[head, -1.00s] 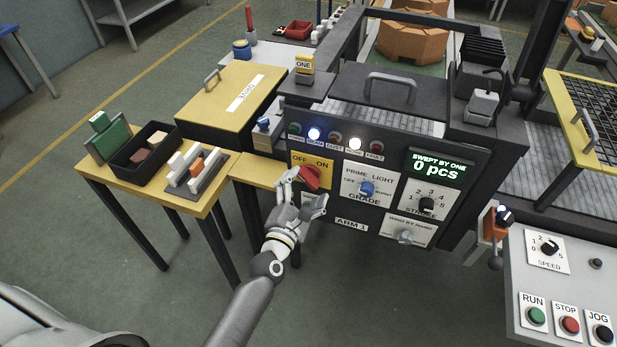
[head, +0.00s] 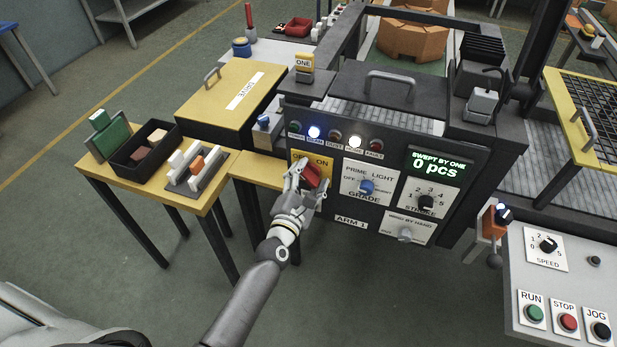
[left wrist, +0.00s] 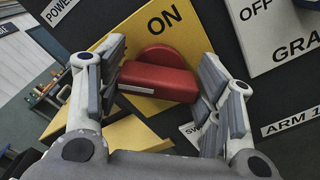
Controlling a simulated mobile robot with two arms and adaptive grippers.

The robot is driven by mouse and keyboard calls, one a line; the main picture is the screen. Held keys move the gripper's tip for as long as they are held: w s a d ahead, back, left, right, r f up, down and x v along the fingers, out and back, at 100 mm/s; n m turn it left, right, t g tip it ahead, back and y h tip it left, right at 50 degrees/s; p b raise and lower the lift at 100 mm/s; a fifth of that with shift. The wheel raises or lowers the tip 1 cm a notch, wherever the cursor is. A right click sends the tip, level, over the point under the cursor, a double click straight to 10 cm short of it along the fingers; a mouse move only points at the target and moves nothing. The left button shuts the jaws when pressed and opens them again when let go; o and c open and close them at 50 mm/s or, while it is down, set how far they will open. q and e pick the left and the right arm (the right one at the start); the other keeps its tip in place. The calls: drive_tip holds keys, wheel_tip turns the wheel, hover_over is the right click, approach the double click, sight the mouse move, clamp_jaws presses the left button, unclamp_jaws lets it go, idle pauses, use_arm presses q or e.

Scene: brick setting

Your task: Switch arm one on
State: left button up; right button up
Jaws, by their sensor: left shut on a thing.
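The red rotary switch (head: 313,174) sits on a yellow OFF/ON plate (head: 298,156) on the dark panel marked ARM 1. It also shows in the left wrist view (left wrist: 158,82), its bar lying nearly level there with a white mark toward the left end. My left gripper (head: 307,177) has its fingers on both sides of this bar and is shut on it; the gripper also shows in the left wrist view (left wrist: 160,85). ON is readable there; OFF is hidden by a finger. My right gripper is not in view.
The panel also has a blue grade knob (head: 366,187), a stroke dial (head: 426,202) and a sweep-by-hand knob (head: 405,235). The BEAM lamp (head: 314,132) and a white lamp (head: 354,141) glow. The display (head: 436,167) reads 0 pcs. A yellow side table (head: 150,193) stands left.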

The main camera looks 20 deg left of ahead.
use_arm(q)
drive_tip(key=shift+m, duration=0.4)
drive_tip(key=m, duration=0.2)
drive_tip(key=shift+d+m+p, duration=0.1)
drive_tip(key=shift+m+p, duration=0.25)
drive_tip(key=shift+m, duration=0.05)
drive_tip(key=m+p, duration=0.1)
drive_tip(key=m, duration=0.4)
drive_tip(key=shift+f+m, duration=0.15)
drive_tip(key=shift+m, duration=0.15)
drive_tip(key=m+p, duration=0.1)
drive_tip(key=m, duration=0.4)
drive_tip(key=shift+f, duration=0.15)
drive_tip(key=shift+f+m+p, duration=0.15)
drive_tip(key=shift+m+p, duration=0.25)
drive_tip(key=shift+m, duration=1.6)
drive_tip(key=o, duration=1)
drive_tip(key=shift+s, duration=0.1)
